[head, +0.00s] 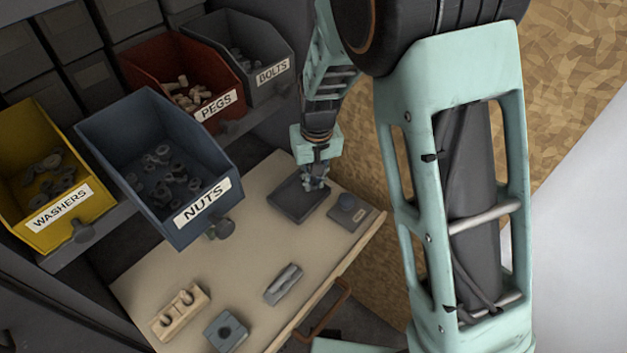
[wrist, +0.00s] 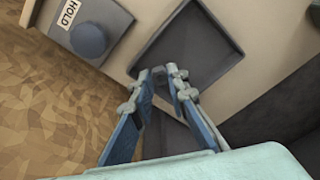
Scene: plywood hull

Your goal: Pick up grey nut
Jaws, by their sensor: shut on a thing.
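My gripper (head: 315,184) reaches down over the dark shallow tray (head: 284,205) on the pale worktop. In the wrist view my gripper (wrist: 161,75) has its two fingertips close together, shut on a small grey thing (wrist: 159,76) that looks like the grey nut. The fingertips hide most of it, so its shape is hard to tell. The tray (wrist: 188,46) appears empty behind the fingertips. Several other nuts lie in the blue bin labelled NUTS (head: 225,160), left of my gripper.
A yellow WASHERS bin (head: 82,175), red PEGS bin (head: 150,48) and grey BOLTS bin (head: 282,50) stand around the nuts bin. A HOLD plate with a blue knob (head: 347,202) sits right of the tray. A wooden block (head: 180,313), grey clamp (head: 283,284) and blue-grey block (head: 226,332) lie in front.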

